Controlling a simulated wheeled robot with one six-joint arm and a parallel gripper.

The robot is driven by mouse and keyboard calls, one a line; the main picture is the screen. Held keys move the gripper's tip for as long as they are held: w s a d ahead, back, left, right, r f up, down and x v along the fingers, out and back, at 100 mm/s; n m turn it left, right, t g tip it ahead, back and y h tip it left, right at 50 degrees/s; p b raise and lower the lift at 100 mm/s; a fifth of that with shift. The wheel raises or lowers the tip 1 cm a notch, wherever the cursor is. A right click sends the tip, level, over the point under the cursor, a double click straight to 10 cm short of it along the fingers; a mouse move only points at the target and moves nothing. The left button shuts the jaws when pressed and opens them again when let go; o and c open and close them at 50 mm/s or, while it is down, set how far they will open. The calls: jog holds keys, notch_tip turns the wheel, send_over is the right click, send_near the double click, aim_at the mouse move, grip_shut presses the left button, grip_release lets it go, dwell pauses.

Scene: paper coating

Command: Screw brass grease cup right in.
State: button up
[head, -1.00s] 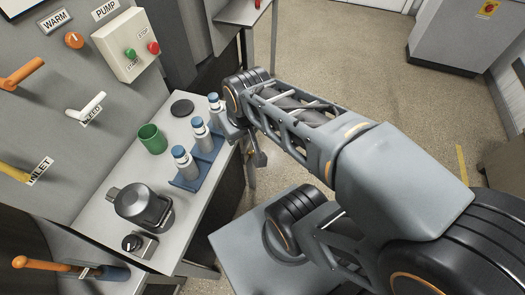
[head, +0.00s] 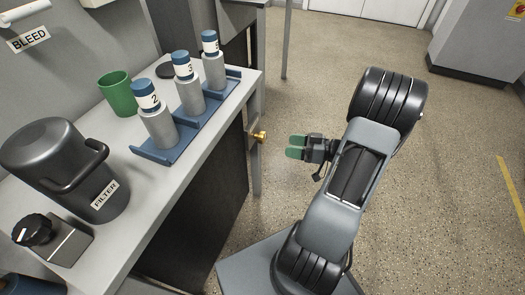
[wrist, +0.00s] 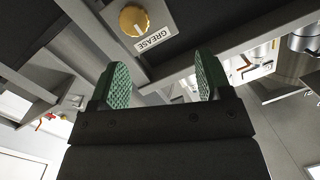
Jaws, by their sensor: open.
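The brass grease cup (head: 260,136) is a small round brass knob on the side of the bench, near its right edge. In the wrist view the grease cup (wrist: 134,20) shows near the top, on a grey block beside a label reading GREASE (wrist: 154,38). My gripper (head: 296,147) is to the right of the cup in the head view, its green pads pointing left at it with a gap between. In the wrist view my gripper (wrist: 161,80) has its two green pads wide apart with nothing between them. How far the cup is screwed in cannot be told.
On the bench (head: 222,100) stand a blue rack (head: 150,153) with numbered bottles, a green cup (head: 115,94), a dark filter pot (head: 60,165) and a black knob box (head: 62,245).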

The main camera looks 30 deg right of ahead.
aim_at(265, 138)
jog(key=w+a+b, duration=0.1)
jog(key=w+a, duration=0.1)
jog(key=w, duration=0.1)
jog(key=w+a+f+t, duration=0.1)
jog(key=w+a, duration=0.1)
jog(key=w, duration=0.1)
jog(key=w+a+f+t+b, duration=0.1)
jog(key=w+a, duration=0.1)
jog(key=w, duration=0.2)
jog(key=shift+a+f+h+b, duration=0.25)
jog(key=shift+a+h+b, duration=0.1)
jog(key=shift+h, duration=0.05)
jog(key=c, duration=0.9)
